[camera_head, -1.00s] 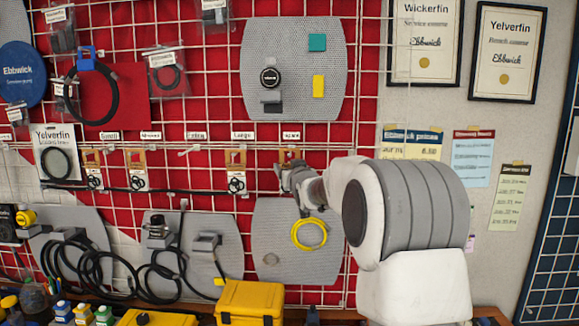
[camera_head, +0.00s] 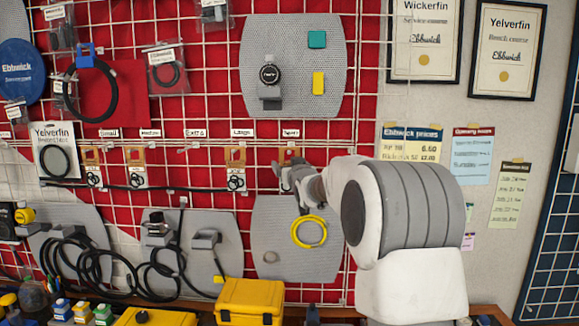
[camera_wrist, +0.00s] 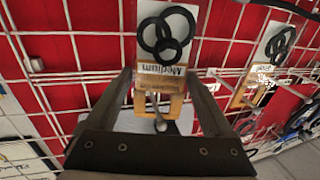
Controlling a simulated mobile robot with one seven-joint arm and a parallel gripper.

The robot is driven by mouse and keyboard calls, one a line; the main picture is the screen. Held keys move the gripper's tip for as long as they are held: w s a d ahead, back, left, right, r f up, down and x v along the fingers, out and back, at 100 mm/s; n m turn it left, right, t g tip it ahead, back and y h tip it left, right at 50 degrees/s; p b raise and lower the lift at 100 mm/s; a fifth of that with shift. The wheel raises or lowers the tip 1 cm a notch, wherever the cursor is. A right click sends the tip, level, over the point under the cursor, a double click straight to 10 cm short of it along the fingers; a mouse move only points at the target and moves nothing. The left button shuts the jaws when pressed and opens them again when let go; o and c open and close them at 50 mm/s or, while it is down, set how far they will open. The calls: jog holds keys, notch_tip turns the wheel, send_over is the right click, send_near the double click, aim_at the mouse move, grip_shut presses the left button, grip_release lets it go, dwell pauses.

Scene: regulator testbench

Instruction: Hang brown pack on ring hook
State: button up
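My gripper (camera_head: 289,178) is at the grid wall, right at the brown pack (camera_head: 289,155) under the rightmost label of the row. In the wrist view that brown pack (camera_wrist: 159,90) shows a "Medium" label, upside down, and several black rings on its white part. My gripper (camera_wrist: 159,74) has its two fingers far apart, one on either side of the card. I see no clear pinch on the card, though the tips lie close to its edges. A blurred hook end (camera_wrist: 160,125) pokes out at the pack's brown end. Which hook is the ring hook I cannot tell.
Similar brown packs hang in the row to the left, including one under "Large" (camera_head: 236,155). The place under "Extra" (camera_head: 195,152) has no pack. A yellow ring (camera_head: 309,232) on a grey panel is just below my gripper. A yellow case (camera_head: 249,300) stands below.

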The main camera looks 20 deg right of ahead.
jog(key=shift+o, duration=0.6)
jog(key=shift+s, duration=0.1)
